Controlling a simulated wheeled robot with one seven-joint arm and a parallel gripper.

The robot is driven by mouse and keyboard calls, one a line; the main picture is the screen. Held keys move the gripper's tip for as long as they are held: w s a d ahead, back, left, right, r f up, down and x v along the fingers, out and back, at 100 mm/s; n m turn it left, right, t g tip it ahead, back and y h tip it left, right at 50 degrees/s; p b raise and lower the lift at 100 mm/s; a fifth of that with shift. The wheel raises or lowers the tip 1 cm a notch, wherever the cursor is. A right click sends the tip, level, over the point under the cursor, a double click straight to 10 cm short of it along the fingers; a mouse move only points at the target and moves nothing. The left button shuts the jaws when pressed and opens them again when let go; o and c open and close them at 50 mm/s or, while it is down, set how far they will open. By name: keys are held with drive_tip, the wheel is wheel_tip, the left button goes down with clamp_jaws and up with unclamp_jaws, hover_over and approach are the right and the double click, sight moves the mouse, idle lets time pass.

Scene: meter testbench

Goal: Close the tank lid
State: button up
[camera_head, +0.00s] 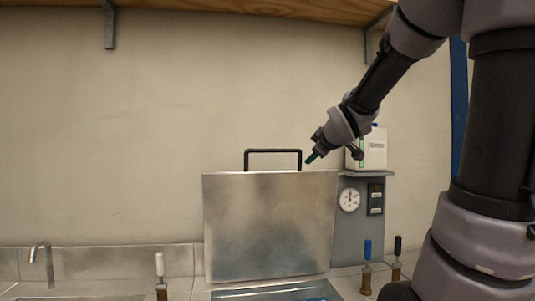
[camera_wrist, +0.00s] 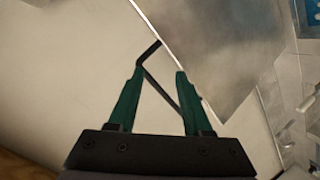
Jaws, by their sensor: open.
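The tank lid (camera_head: 270,225) is a flat metal plate standing upright, raised open above the tank (camera_head: 270,292) at the bottom of the head view. A black bar handle (camera_head: 273,151) rises from the lid's top edge. My gripper (camera_head: 313,156) is just right of the handle, at about its height. In the wrist view, my green fingers (camera_wrist: 160,72) are spread apart and empty. The handle (camera_wrist: 149,52) passes across the view near and between the fingertips; I cannot tell whether they touch it. The lid's face (camera_wrist: 215,45) fills the upper right there.
A grey panel with a dial gauge (camera_head: 349,200) and a white box (camera_head: 372,150) stand right of the lid. Blue-handled (camera_head: 367,251) and black-handled (camera_head: 397,246) valves are at lower right, a white-handled one (camera_head: 160,266) at left. A wooden shelf (camera_head: 240,6) hangs above.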

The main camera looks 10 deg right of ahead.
sight(267, 151)
drive_tip(key=w+a+n+y, duration=0.2)
drive_tip(key=w+a+n, duration=0.1)
drive_tip(key=w, duration=0.3)
drive_tip(key=w+a+n+t+y, duration=0.1)
drive_tip(key=w+a+n+y, duration=0.1)
drive_tip(key=w+a+n, duration=0.2)
drive_tip(key=w+a+n+t+y, duration=0.1)
drive_tip(key=w+a+n, duration=0.3)
drive_tip(key=w, duration=0.4)
drive_tip(key=shift+w+a+r+n+y, duration=0.15)
drive_tip(key=shift+w+n+y, duration=0.2)
drive_tip(key=shift+n+y, duration=0.55)
drive_tip(key=shift+c, duration=0.3)
clamp_jaws()
